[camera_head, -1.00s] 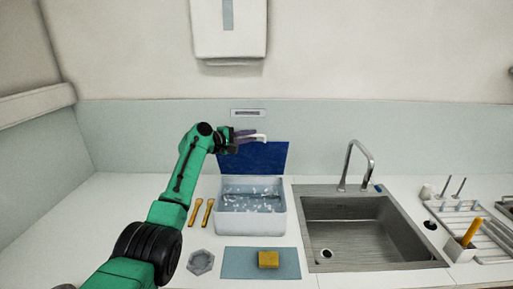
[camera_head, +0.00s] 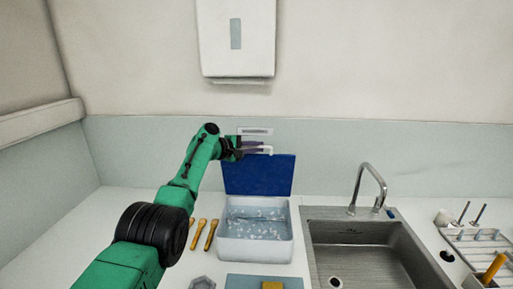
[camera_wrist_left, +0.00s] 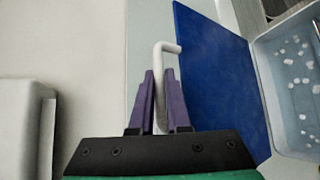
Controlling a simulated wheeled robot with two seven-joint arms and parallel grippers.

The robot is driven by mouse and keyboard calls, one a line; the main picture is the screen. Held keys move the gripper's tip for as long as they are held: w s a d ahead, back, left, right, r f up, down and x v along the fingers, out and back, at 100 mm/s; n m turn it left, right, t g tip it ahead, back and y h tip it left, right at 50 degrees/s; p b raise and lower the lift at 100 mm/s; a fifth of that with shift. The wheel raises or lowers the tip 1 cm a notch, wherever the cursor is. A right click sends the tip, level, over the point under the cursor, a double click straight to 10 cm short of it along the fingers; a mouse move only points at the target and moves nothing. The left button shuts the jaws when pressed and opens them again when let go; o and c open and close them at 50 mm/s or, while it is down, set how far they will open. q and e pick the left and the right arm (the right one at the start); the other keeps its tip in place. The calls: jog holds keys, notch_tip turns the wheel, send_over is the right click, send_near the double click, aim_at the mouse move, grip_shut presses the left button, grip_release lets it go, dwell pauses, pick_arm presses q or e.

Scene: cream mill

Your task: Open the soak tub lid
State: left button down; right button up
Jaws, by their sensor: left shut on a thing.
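The soak tub (camera_head: 256,250) is a pale box holding water with white flecks. Its blue lid (camera_head: 258,176) stands raised, close to upright, at the tub's back edge. My left gripper (camera_head: 258,148) is at the lid's top edge. In the left wrist view, the purple fingers (camera_wrist_left: 160,85) are shut on the white hooked lid handle (camera_wrist_left: 170,47). The blue lid (camera_wrist_left: 215,75) and the tub (camera_wrist_left: 272,80), with its open water surface, show at the right there. My right gripper is not in view.
A steel sink (camera_head: 355,238) with a faucet (camera_head: 370,185) is right of the tub. Yellow-brown tools (camera_head: 211,234) lie to its left. A blue mat (camera_head: 245,282) with a yellow block (camera_head: 272,285) lies in front. A white dispenser (camera_head: 237,40) hangs above.

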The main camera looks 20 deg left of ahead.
pick_arm(q)
jog(key=c, duration=0.9)
grip_release()
jog(key=shift+s+d, duration=0.1)
jog(key=shift+s+d+h+b, duration=0.15)
jog(key=shift+h+b, duration=0.15)
jog(key=shift+b, duration=0.2)
jog(key=shift+s, duration=0.15)
jog(key=b+v, duration=0.7)
jog(key=v, duration=0.7)
jog(key=shift+a+r, duration=0.2)
jog(key=shift+a, duration=0.05)
